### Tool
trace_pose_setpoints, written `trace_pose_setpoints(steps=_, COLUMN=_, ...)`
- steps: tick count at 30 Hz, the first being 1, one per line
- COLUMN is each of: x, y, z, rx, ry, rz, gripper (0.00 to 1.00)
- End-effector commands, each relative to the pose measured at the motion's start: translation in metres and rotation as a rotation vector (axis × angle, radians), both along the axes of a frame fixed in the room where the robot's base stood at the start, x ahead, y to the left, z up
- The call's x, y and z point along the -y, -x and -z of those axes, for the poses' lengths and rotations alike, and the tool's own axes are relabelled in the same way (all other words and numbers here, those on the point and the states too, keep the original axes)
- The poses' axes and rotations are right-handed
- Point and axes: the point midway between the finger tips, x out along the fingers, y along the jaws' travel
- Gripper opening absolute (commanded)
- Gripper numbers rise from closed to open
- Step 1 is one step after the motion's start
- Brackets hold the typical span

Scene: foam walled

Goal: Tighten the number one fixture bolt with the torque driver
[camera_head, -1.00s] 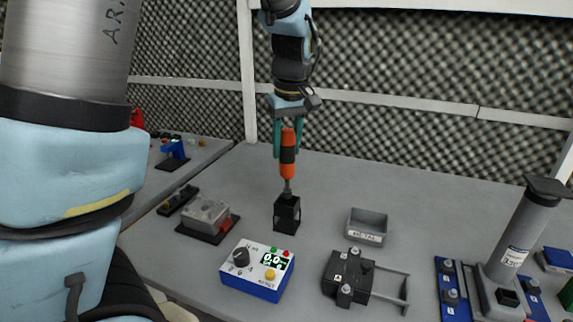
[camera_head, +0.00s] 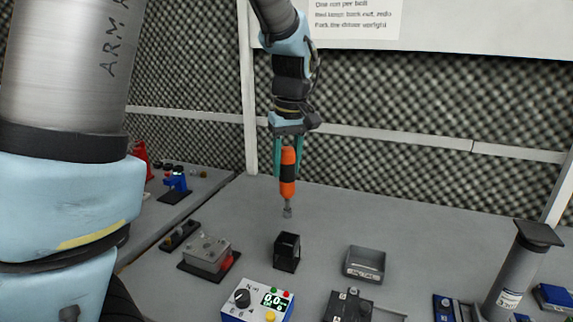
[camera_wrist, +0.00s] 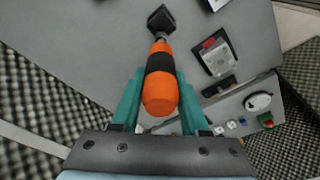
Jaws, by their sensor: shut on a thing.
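The torque driver (camera_head: 287,172) is orange with a black band and a metal tip. My gripper (camera_head: 285,158) is shut on its upper handle with teal fingers and holds it upright. Its tip hangs clear above the black square holder (camera_head: 287,252), which looks empty. The driver also shows in the wrist view (camera_wrist: 160,75), between my fingers, with the holder (camera_wrist: 160,18) beyond its tip. A black block with bolt-like studs (camera_head: 347,305) is cut off by the bottom edge. I cannot tell which bolt is number one.
A blue-and-white control box with a dial and display (camera_head: 257,302) stands at front. A grey box on a dark base (camera_head: 208,254) is left. A grey column (camera_head: 512,272) stands at far right.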

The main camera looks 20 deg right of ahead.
Motion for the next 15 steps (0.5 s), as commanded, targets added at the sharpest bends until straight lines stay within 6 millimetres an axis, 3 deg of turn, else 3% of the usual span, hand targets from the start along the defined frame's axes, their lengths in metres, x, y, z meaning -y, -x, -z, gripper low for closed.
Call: trace_pose_setpoints(steps=15, x=0.000, y=0.000, z=-0.033, rx=0.001, ry=0.002, rz=0.000, gripper=0.00)
